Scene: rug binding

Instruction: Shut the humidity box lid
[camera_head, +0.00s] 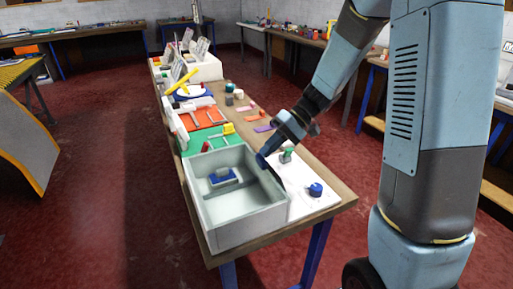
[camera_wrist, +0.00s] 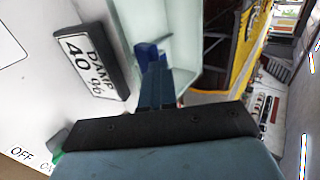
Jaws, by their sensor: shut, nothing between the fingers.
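The humidity box (camera_head: 203,213) is a pale grey, open-topped box at the near end of the long table. A blue block-like item (camera_head: 222,177) lies inside on its floor. I cannot make out a separate lid in either view. My gripper (camera_head: 262,160) is shut and empty, pointing down at the box's far right corner; whether it touches the rim is unclear. In the wrist view its blue fingers (camera_wrist: 156,85) are together, in front of the pale box wall (camera_wrist: 140,22). A dark-edged plate reading "DAMP 40 %" (camera_wrist: 90,62) is left of them.
Red floor left of the table (camera_head: 346,197) is clear.

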